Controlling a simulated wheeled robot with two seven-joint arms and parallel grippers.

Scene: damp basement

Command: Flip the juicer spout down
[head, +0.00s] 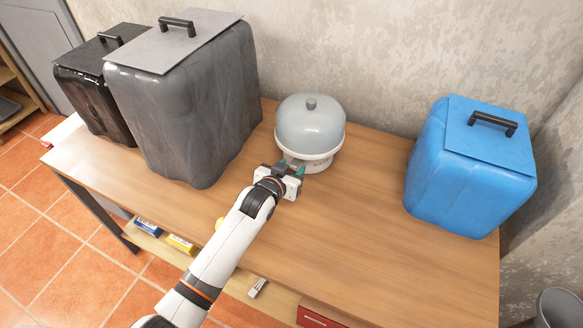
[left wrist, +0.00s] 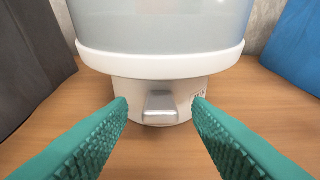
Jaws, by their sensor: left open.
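The juicer (head: 310,128) stands upright on the wooden table, with a white base and a translucent grey dome with a small knob. In the left wrist view the juicer (left wrist: 160,62) is straight ahead. Its silver-grey spout (left wrist: 160,107) sticks out from the front of the base. My left gripper (head: 292,173) is at the juicer's front. In the left wrist view its green fingers (left wrist: 160,108) are open, one on each side of the spout, with gaps between; they seem not to touch it. The spout is hidden behind my gripper in the head view. My right gripper is not in view.
A large grey container (head: 185,100) and a black one (head: 88,90) stand on the left of the table (head: 370,250). A blue container (head: 472,165) stands at the right. The wall is close behind. The table's front middle is clear. Small boxes (head: 180,243) lie on a lower shelf.

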